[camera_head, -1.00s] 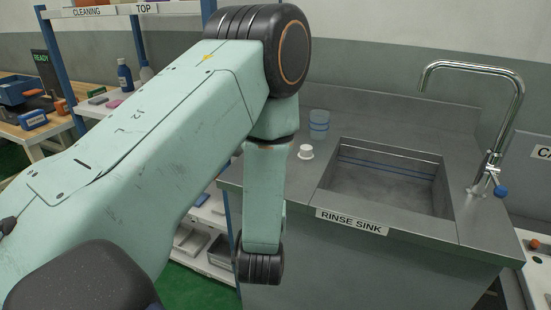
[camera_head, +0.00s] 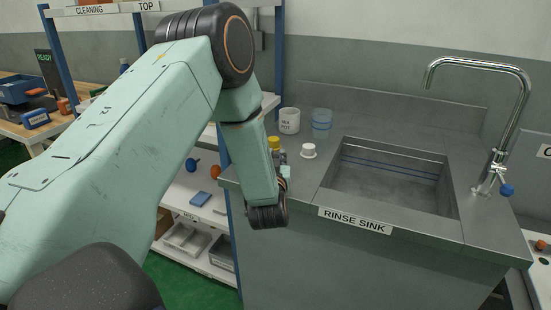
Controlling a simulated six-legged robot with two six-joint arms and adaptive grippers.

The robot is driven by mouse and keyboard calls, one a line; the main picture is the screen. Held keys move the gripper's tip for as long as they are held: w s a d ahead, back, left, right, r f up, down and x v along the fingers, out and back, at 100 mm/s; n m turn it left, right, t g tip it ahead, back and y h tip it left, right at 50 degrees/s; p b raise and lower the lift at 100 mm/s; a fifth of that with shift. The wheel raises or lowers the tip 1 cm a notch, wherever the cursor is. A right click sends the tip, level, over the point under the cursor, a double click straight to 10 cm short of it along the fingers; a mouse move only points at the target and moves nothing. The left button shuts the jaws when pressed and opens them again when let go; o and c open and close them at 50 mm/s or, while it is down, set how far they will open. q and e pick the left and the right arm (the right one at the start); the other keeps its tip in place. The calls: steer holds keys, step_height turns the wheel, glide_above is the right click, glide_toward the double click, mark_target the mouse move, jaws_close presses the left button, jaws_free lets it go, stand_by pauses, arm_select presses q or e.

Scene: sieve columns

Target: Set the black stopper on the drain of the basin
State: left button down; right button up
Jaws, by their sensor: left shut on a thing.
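The basin (camera_head: 390,214) is the steel sink labelled RINSE SINK, set in the counter on the right. Its inside shows in part, with a blue line around the walls; I cannot make out the drain. My left arm reaches in from the left, and its wrist hangs at the sink counter's left front edge. My left gripper (camera_head: 283,158) shows only as a small part behind the wrist, left of the basin. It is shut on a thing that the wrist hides. I see no black stopper. My right gripper is not in view.
A white knobbed piece (camera_head: 308,151), a clear blue-banded beaker (camera_head: 321,124) and a white pot (camera_head: 289,121) stand on the counter left of the basin. A yellow-topped item (camera_head: 274,143) shows beside my wrist. The tall faucet (camera_head: 497,150) stands at the right.

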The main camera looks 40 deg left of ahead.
arm_select(q)
steer(key=shift+s+f, duration=0.1)
steer(key=c, duration=1.5)
jaws_free()
